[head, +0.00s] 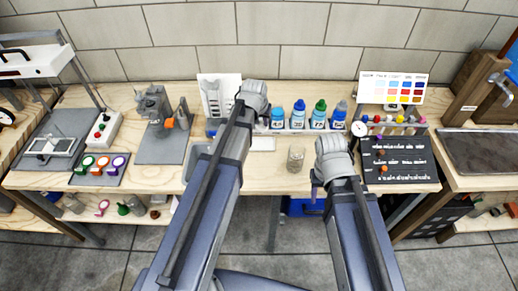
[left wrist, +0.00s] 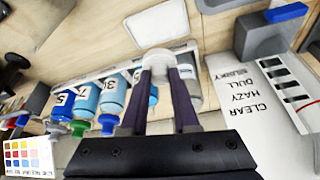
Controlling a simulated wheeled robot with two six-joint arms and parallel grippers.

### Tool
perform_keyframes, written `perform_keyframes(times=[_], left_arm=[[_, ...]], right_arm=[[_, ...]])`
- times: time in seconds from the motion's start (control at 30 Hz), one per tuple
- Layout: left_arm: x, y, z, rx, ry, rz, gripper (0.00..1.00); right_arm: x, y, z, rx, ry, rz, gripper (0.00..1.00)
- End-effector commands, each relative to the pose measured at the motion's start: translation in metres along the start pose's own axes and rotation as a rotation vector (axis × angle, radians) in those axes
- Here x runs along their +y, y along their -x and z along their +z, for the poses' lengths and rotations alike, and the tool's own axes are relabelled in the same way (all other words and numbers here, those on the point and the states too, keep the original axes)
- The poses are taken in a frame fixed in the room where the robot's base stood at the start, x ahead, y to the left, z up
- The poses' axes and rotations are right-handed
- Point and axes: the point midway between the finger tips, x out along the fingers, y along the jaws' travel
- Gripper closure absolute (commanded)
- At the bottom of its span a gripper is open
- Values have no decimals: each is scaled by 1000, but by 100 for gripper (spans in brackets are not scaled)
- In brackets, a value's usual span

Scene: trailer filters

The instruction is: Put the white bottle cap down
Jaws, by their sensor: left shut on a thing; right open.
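My left gripper (head: 251,97) is over the back of the bench, just left of the bottle row. In the left wrist view my left gripper (left wrist: 161,62) is shut on a small pale thing between its fingertips, which fits the white bottle cap. Bottles with blue and green caps (head: 319,114) stand in a row at the back. The row also shows behind the fingers in the left wrist view (left wrist: 113,95). My right gripper (head: 328,172) is open near the front edge, right of a glass jar (head: 296,158).
A white pad (head: 262,144) lies in the middle of the bench. A colour chart (head: 394,88) and a black board (head: 400,160) are at the right. A grey stand (head: 155,105) and coloured rings (head: 103,163) are at the left. A clarity card (left wrist: 255,100) stands near the left gripper.

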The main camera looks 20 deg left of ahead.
Motion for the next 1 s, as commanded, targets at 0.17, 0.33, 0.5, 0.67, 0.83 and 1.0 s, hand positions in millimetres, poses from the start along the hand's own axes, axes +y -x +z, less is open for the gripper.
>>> perform_keyframes(times=[0.17,0.33,0.5,0.67,0.83,1.0], left_arm=[[0,-17,7,0,0,0,100],[0,-42,18,0,0,0,100],[0,-58,24,0,0,0,100],[0,-57,24,0,0,0,100],[0,-67,28,0,0,0,100],[0,-87,36,0,0,0,100]], right_arm=[[-2,-18,-1,0,0,0,50],[-4,-45,-3,0,0,0,50],[-6,-62,-4,0,0,0,50],[-6,-61,-4,0,0,0,50],[-7,-72,-4,0,0,0,50],[-9,-94,-6,0,0,0,50]])
